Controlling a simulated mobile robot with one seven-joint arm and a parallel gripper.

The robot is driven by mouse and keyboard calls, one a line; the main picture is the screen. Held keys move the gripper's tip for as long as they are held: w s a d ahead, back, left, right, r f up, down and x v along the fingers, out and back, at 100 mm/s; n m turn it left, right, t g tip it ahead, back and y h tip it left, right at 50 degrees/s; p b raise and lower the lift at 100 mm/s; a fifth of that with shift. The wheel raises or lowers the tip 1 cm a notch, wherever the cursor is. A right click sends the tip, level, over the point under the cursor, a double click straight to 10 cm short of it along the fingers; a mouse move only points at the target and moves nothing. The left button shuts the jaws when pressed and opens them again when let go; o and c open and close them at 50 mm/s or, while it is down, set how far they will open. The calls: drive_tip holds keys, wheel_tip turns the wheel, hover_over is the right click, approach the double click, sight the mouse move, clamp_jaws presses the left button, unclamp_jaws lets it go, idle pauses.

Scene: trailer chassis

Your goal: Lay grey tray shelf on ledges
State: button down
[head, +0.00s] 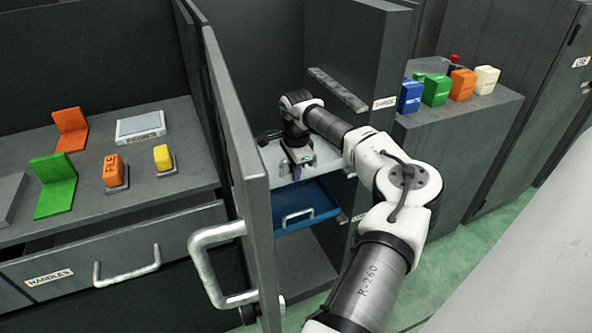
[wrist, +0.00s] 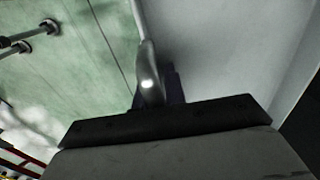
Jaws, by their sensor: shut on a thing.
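The grey tray shelf (head: 327,160) is a pale, flat panel inside the open cabinet, partly hidden by my arm. My gripper (head: 298,160) is over its front edge, shut on its handle. In the wrist view the pale shelf surface (wrist: 230,45) fills the upper right, and the curved metal handle (wrist: 150,75) runs down to my gripper (wrist: 165,105). One ledge (head: 338,88) shows as a grey strip on the cabinet's right wall, higher than the shelf. The opposite wall is hidden by the door. I cannot tell whether the shelf touches any support.
A blue drawer (head: 306,205) with a handle sits below the shelf. The open cabinet door (head: 240,170) stands left of my arm, its big handle (head: 215,265) sticking out. A counter with colored blocks (head: 113,170) lies left; a cabinet with several blocks (head: 436,90) stands right.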

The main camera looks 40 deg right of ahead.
drive_tip(key=c, duration=0.9)
unclamp_jaws()
drive_tip(key=shift+r, duration=0.15)
drive_tip(key=shift+r+p, duration=1.9)
drive_tip(key=shift+r, duration=0.55)
drive_tip(key=shift+f, duration=0.15)
